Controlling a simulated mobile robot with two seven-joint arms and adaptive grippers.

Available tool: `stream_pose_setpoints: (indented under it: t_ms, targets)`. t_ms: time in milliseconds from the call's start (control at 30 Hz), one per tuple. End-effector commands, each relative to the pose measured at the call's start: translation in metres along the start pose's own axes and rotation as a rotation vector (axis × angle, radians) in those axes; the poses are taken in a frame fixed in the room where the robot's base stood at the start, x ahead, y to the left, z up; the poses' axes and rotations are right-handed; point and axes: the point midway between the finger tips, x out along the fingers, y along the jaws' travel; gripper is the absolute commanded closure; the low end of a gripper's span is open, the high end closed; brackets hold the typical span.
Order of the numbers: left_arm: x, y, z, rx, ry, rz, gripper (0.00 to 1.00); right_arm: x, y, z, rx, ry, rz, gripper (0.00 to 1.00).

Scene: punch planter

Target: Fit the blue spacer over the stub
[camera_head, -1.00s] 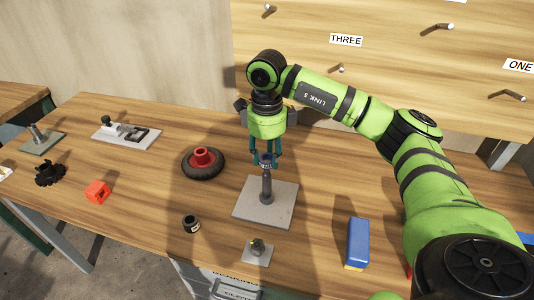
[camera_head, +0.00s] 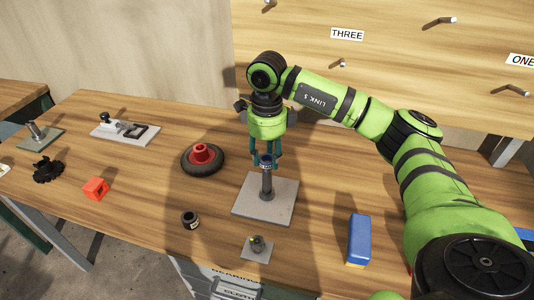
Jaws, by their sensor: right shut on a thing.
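The blue spacer (camera_head: 266,160) is a small dark blue ring between the fingertips of my right gripper (camera_head: 266,158). My right gripper is shut on it and points straight down. Directly below is an upright grey stub (camera_head: 267,184) on a square grey plate (camera_head: 280,208). The spacer is at the top of the stub. I cannot tell whether it is around the stub's tip or just above it. My left gripper is not in view.
A black wheel with a red hub (camera_head: 203,159) lies left of the plate. A dark cup (camera_head: 190,219), a small plate with a knob (camera_head: 257,247) and a blue block (camera_head: 359,239) are nearer. A red cube (camera_head: 96,188) lies left. A pegboard (camera_head: 400,60) stands behind.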

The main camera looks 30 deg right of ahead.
Motion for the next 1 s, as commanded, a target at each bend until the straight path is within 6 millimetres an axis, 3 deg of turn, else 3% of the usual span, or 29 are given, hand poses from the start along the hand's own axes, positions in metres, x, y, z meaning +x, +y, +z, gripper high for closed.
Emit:
stream_pose_setpoints:
  t_ms: [1000]
  targets:
    - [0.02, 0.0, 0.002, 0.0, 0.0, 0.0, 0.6, 0.027, 0.0, 0.0, 0.0, 0.001, 0.0, 0.97]
